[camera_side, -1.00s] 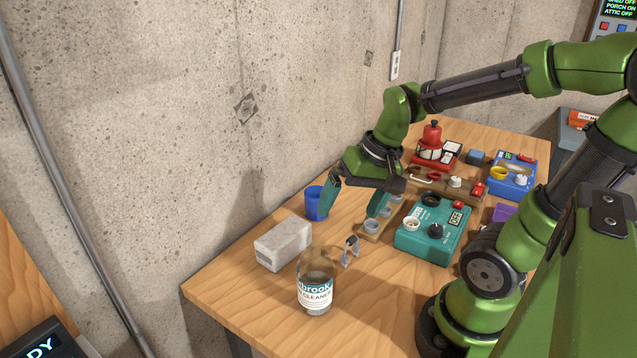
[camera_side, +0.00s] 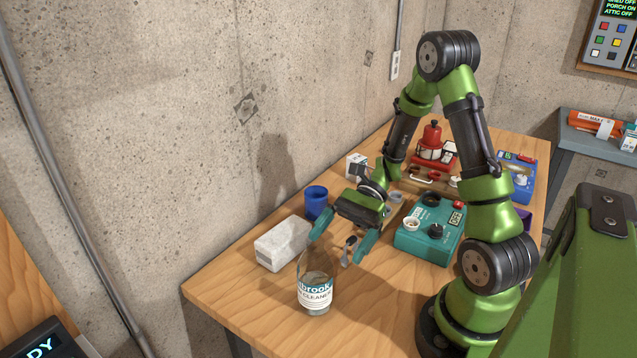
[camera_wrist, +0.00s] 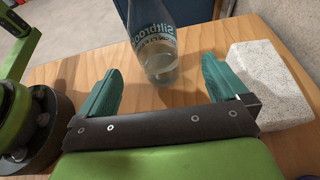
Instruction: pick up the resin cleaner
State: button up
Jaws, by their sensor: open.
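The resin cleaner (camera_side: 315,292) is a clear bottle with a teal and white label, standing upright near the front corner of the wooden table. It also shows in the wrist view (camera_wrist: 155,42), ahead of and between the fingers. My gripper (camera_side: 342,237) is open, with teal fingers, just behind and above the bottle in the side view. In the wrist view my gripper (camera_wrist: 165,82) has nothing between its fingertips, and the bottle stands beyond them. The left fingertip comes close to the bottle's top in the side view; I cannot tell whether they touch.
A pale stone block (camera_side: 283,243) lies left of the bottle, close to one finger in the wrist view (camera_wrist: 268,82). The table's front edge (camera_side: 215,316) is close to the bottle.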

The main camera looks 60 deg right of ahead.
aim_at(305, 292)
jog(key=x, duration=0.3)
jog(key=shift+a+f, duration=0.1)
jog(key=shift+a, duration=0.2)
jog(key=shift+x, duration=2.75)
jog(key=shift+s, duration=0.25)
jog(key=shift+c, duration=0.3)
jog(key=c, duration=1.2)
